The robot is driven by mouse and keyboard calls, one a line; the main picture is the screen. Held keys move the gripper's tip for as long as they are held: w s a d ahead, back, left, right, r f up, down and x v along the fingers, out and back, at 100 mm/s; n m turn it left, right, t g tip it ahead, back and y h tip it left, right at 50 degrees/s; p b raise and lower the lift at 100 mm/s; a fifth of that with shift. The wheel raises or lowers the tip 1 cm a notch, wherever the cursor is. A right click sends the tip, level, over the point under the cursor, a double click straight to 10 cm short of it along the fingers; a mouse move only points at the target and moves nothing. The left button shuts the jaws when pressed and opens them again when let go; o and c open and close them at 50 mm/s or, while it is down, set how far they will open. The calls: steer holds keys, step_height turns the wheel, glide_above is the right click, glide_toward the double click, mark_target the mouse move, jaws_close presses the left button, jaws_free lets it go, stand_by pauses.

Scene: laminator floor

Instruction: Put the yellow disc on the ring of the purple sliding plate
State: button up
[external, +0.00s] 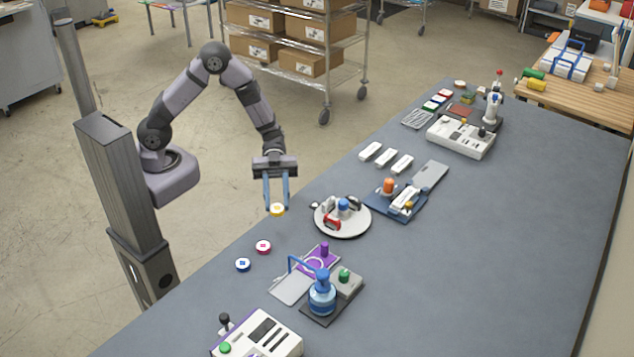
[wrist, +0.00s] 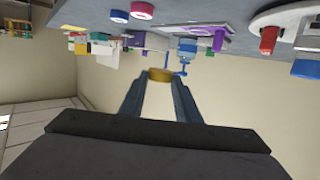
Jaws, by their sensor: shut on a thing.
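The yellow disc (external: 277,210) is held between the fingertips of my gripper (external: 276,205), in the air by the near left edge of the table. It also shows between the fingers in the wrist view (wrist: 160,75). The purple sliding plate (external: 318,258) lies on the table below and to the right of my gripper. It has a pale ring (external: 314,263) on it and a purple knob (external: 324,248). A blue bar partly crosses in front of the plate. The plate also shows at the top of the wrist view (wrist: 205,29).
A pink disc (external: 263,247) and a blue disc (external: 242,265) lie left of the plate. A blue press-like device (external: 322,294) stands beside it. A round white turntable (external: 343,232) holds small parts. A white control box (external: 257,338) stands in front. The table's right side is clear.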

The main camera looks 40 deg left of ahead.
steer(key=shift+w+a+f, duration=0.2)
steer(key=shift+w+f, duration=0.1)
steer(key=shift+f, duration=0.3)
steer(key=shift+w+a+f, duration=0.2)
steer(key=shift+w+f, duration=0.05)
steer(key=shift+f, duration=0.35)
steer(key=w+a+f+n+t+h, duration=0.1)
steer(key=w, duration=0.2)
steer(key=w+a+n+t+h, duration=0.1)
steer(key=w+a, duration=0.1)
steer(key=w, duration=0.1)
steer(key=w+a+f+n+t+h, duration=0.1)
steer(key=w+a+t, duration=0.1)
steer(key=w, duration=0.1)
steer(key=shift+w+a+f+n+p, duration=0.15)
steer(key=shift+a+f+n+p, duration=0.05)
steer(key=shift+f+n+p, duration=0.2)
steer(key=w+a+f+n+t+h, duration=0.2)
steer(key=w+a+n+t, duration=0.3)
steer(key=w+a, duration=0.45)
steer(key=w+a+f+n+t+y+p, duration=0.1)
steer(key=w+a+n+t+y, duration=0.2)
steer(key=a, duration=0.9)
steer(key=w+a+f+n+t+y+p, duration=0.1)
steer(key=w+a+n+t+y, duration=0.2)
steer(key=a+n+t, duration=0.6)
steer(key=shift+w+a+n+t+y, duration=0.35)
steer(key=shift+a+t+y, duration=0.85)
steer(key=shift+a+t, duration=0.8)
